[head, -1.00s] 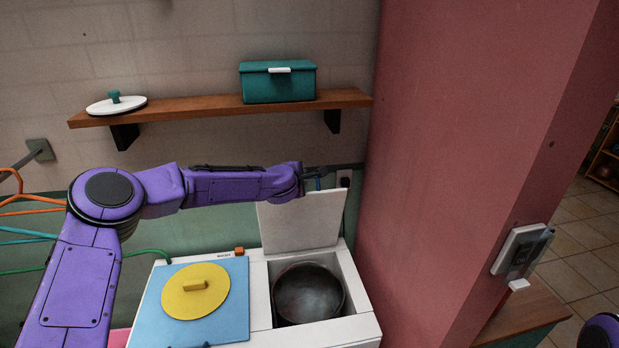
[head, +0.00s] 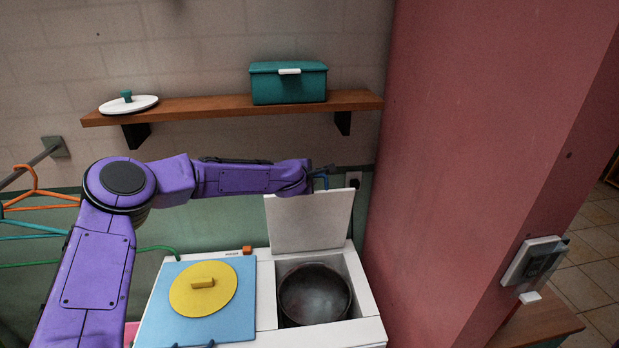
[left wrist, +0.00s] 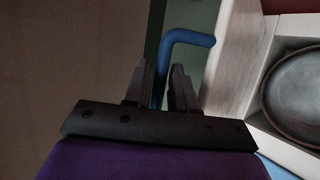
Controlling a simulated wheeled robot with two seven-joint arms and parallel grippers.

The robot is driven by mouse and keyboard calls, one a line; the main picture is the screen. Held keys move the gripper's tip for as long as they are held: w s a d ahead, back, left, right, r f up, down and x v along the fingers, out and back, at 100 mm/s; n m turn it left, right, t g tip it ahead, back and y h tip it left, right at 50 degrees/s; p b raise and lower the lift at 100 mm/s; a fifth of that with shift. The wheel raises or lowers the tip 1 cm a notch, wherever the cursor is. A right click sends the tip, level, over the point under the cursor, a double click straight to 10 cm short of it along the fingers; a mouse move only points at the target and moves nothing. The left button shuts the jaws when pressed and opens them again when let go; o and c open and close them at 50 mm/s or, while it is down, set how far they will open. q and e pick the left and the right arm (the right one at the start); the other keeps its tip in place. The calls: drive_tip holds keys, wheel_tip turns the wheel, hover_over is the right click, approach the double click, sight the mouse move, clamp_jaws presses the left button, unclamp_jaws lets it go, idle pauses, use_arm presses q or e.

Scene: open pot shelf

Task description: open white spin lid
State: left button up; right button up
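The white spin lid (head: 309,220) stands raised, near upright, at the back of the white washing machine (head: 266,297). The round dark spin tub (head: 314,293) below it is uncovered. A blue bent handle (head: 325,181) shows at the lid's top edge; it also shows in the left wrist view (left wrist: 187,37). My left gripper (head: 322,172) is just above the lid's top edge. In the left wrist view its fingers (left wrist: 160,82) are apart, one on each side of the blue handle, with a small gap showing. My right gripper is not in view.
A yellow round lid (head: 203,288) lies on the blue panel (head: 236,318) at left. A wooden shelf (head: 220,108) with a teal box (head: 289,84) and a white pot lid (head: 127,105) hangs above my arm. A pink wall (head: 470,130) stands close at right.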

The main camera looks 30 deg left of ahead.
use_arm(q)
drive_tip(key=b+v, duration=0.2)
drive_tip(key=v, duration=0.8)
drive_tip(key=shift+b, duration=0.4)
